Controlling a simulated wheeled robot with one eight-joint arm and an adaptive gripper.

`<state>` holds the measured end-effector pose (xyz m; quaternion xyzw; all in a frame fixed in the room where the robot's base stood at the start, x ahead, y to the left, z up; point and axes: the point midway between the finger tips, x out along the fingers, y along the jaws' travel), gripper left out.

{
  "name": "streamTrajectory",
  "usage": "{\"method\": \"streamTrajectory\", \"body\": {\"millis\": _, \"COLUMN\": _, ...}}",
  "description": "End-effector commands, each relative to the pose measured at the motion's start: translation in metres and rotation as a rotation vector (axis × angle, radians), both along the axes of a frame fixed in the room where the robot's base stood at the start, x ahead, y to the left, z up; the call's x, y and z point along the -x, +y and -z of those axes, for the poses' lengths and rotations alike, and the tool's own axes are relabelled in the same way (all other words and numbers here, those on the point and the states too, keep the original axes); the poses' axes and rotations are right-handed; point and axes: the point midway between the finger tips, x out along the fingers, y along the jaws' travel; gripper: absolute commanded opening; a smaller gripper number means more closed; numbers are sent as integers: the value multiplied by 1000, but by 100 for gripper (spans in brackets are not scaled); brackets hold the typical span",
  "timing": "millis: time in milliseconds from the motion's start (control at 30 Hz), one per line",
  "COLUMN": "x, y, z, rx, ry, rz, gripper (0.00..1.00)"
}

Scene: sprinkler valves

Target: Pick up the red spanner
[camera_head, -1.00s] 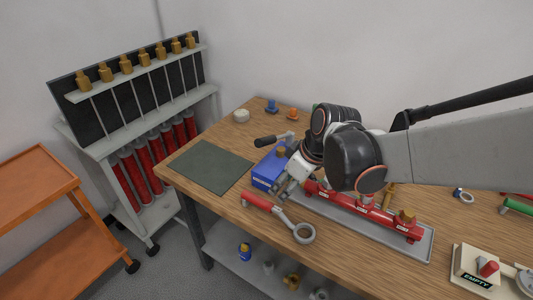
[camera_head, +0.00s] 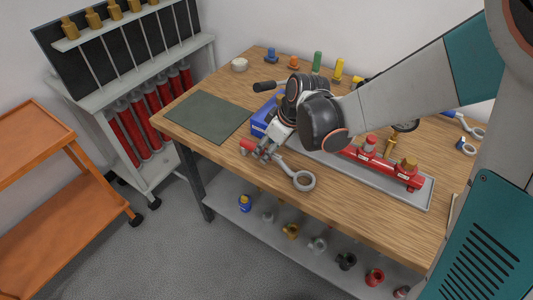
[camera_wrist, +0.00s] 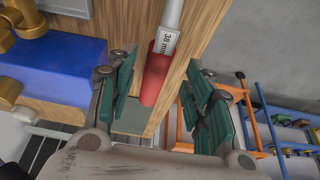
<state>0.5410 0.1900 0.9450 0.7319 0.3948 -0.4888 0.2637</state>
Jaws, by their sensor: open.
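The red spanner has a red handle (camera_head: 247,145) and a grey ring head (camera_head: 304,181). It lies near the front edge of the wooden bench. My gripper (camera_head: 263,153) is over the handle and hides part of it. In the wrist view the handle (camera_wrist: 155,80), with a "38 mm" label on the grey shank, shows between the two green finger pads of my open gripper (camera_wrist: 159,86). A gap shows on both sides of the handle. I cannot tell how far the fingertips are above the bench.
A grey tray (camera_head: 425,203) with a red valve manifold (camera_head: 377,163) lies to the right. A dark green mat (camera_head: 208,116) lies to the left, with clear wood in front. Fittings stand on the lower shelf (camera_head: 222,196).

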Motion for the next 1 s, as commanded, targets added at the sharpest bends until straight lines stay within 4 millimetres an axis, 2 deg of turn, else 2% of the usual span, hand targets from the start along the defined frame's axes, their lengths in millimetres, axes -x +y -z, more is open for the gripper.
{"method": "streamTrajectory", "body": {"millis": 300, "x": -16, "y": 19, "z": 37, "rx": 0, "ry": 0, "rz": -1, "gripper": 47}}
{"method": "streamTrajectory", "body": {"millis": 567, "x": -17, "y": 20, "z": 40, "rx": 0, "ry": 0, "rz": 0, "gripper": 47}}
{"method": "streamTrajectory", "body": {"millis": 600, "x": -17, "y": 20, "z": 40, "rx": 0, "ry": 0, "rz": 0, "gripper": 42}}
{"method": "streamTrajectory", "body": {"millis": 800, "x": -17, "y": 20, "z": 40, "rx": 0, "ry": 0, "rz": 0, "gripper": 0}}
{"method": "streamTrajectory", "body": {"millis": 1000, "x": -17, "y": 20, "z": 40, "rx": 0, "ry": 0, "rz": 0, "gripper": 0}}
